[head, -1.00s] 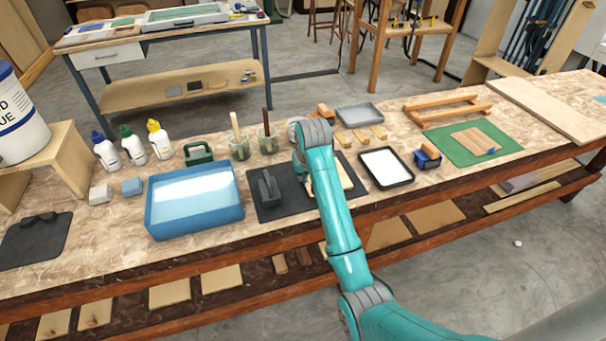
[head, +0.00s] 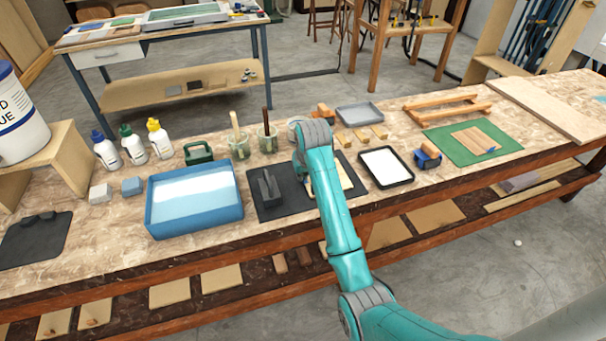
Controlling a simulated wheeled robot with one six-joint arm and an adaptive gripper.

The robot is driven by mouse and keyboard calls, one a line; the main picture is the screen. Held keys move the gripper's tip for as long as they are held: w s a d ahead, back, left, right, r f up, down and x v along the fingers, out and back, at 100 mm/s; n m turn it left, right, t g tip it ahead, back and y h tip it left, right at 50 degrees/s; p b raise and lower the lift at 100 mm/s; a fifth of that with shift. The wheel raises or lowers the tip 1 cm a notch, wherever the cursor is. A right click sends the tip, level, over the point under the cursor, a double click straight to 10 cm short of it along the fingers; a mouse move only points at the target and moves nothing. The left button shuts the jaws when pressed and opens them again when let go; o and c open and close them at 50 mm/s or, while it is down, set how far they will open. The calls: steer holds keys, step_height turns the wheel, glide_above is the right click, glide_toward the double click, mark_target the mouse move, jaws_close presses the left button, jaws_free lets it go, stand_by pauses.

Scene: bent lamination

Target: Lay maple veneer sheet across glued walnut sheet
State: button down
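A pale wood piece (head: 345,176) shows at the right edge of my arm on a dark mat (head: 289,206); most of it is hidden behind the arm. I cannot tell whether it is the maple veneer sheet, and I cannot make out a glued walnut sheet. My arm reaches over the mat, and its wrist and forearm cover the work spot. My gripper is hidden behind the arm, so its fingers and anything in them do not show.
A black clamp-like block (head: 267,188) stands on the mat left of my arm. A blue tray (head: 194,229) lies further left, and a black-rimmed white tray (head: 386,185) lies right. Jars with brushes (head: 239,147) and glue bottles (head: 133,145) stand behind. A green mat (head: 505,145) carries brown strips.

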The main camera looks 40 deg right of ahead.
steer(key=c, duration=0.8)
jaws_free()
steer(key=shift+o, duration=0.2)
steer(key=shift+r, duration=0.1)
steer(key=shift+r, duration=2.9)
steer(key=shift+s, duration=0.1)
